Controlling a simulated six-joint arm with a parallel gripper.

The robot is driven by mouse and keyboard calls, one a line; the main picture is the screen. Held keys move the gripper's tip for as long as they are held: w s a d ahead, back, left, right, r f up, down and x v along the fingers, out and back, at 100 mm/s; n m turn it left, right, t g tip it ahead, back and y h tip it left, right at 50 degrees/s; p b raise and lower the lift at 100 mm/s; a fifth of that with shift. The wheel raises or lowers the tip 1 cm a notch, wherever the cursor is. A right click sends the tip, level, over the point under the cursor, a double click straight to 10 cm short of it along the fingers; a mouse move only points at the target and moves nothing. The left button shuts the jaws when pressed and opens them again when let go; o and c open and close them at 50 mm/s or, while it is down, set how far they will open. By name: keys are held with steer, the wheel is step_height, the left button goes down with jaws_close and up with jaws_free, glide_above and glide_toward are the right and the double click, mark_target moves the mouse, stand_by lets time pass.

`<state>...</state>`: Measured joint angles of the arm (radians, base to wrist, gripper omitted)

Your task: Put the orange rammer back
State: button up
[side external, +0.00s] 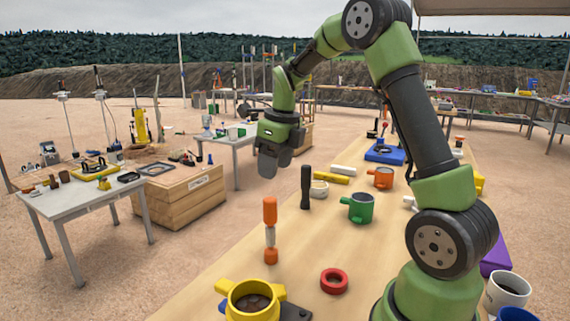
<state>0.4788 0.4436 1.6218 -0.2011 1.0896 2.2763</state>
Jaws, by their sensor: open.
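The orange rammer (270,212) stands upright on the wooden table, with an orange top, a pale middle and an orange foot. It stands behind the yellow mould and left of the red ring. My gripper (270,165) hangs at the end of my green arm, above the rammer in the picture and apart from it. Its dark fingers point downward and hold nothing that I can see; the gap between them is hard to make out.
A yellow mould (228,288) with dark soil inside stands at the front. A red ring (333,290), a green mould (359,211), a black rod (306,188) and an orange mould (380,180) also stand on the table (225,263). The table's left edge is clear.

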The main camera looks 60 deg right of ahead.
steer(key=s+a+r+n+t, duration=0.2)
steer(key=s+a+r+n, duration=0.2)
steer(key=a+n, duration=0.3)
steer(key=s+a+r+n+t, duration=0.1)
steer(key=s+a+r+n, duration=0.35)
steer(key=n, duration=0.55)
steer(key=s+a+n+t+y, duration=0.2)
steer(key=s+a+n, duration=0.4)
steer(key=n, duration=0.8)
steer(key=shift+s+f+n, duration=0.3)
steer(key=shift+s+f, duration=0.1)
steer(key=shift+s, duration=0.85)
